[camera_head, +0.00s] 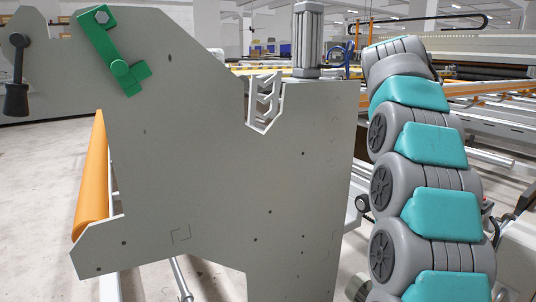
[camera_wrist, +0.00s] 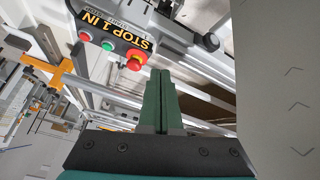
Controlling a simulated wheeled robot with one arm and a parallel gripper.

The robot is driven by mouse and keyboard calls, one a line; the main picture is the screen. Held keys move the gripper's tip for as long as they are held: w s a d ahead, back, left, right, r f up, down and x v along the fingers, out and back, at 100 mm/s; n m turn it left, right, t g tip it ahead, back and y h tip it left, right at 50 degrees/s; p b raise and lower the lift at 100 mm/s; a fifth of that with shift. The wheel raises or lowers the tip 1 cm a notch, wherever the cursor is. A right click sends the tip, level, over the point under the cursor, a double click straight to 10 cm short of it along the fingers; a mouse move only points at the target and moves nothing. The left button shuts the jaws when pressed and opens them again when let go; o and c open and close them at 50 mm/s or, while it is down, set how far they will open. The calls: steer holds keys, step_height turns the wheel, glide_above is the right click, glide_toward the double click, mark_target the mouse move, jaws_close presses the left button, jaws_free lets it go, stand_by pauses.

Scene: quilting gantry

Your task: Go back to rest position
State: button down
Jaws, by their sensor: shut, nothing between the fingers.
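My gripper (camera_wrist: 160,73) shows in the wrist view. Its two dark green fingers are pressed together with nothing between them. Behind the fingertips is a control box (camera_wrist: 112,36) marked "STOP 1 IN", with red and green buttons and a red knob (camera_wrist: 135,60). The fingers look apart from the box, though the exact gap is hard to judge. In the head view my grey and teal arm rises on the right, and my gripper does not show there.
A large grey side plate (camera_head: 230,170) fills the middle of the head view, close to my arm. It carries a green lever (camera_head: 108,50) at the upper left. An orange roller (camera_head: 92,180) lies behind it. Pale floor (camera_head: 40,185) is open at the left.

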steer(key=s+a+f+n+g+y, duration=0.1)
steer(key=s+a+f+n+y, duration=0.15)
steer(key=s+a+f, duration=0.45)
steer(key=s+a+f+n+g+y, duration=0.1)
steer(key=s+a+f+n, duration=0.3)
steer(key=s, duration=0.6)
steer(key=s+a+f+g, duration=0.1)
steer(key=s+a+f, duration=0.2)
steer(key=s, duration=0.6)
steer(key=s+a+f+g+y, duration=0.1)
steer(key=s+a+f, duration=0.2)
steer(key=s+f, duration=0.5)
steer(key=s+a+f+g+y, duration=0.1)
steer(key=s+f, duration=0.5)
steer(key=s, duration=0.6)
steer(key=shift+a+f+g, duration=0.25)
steer(key=shift+a+g, duration=0.35)
steer(key=shift+a, duration=0.5)
steer(key=shift+n, duration=0.25)
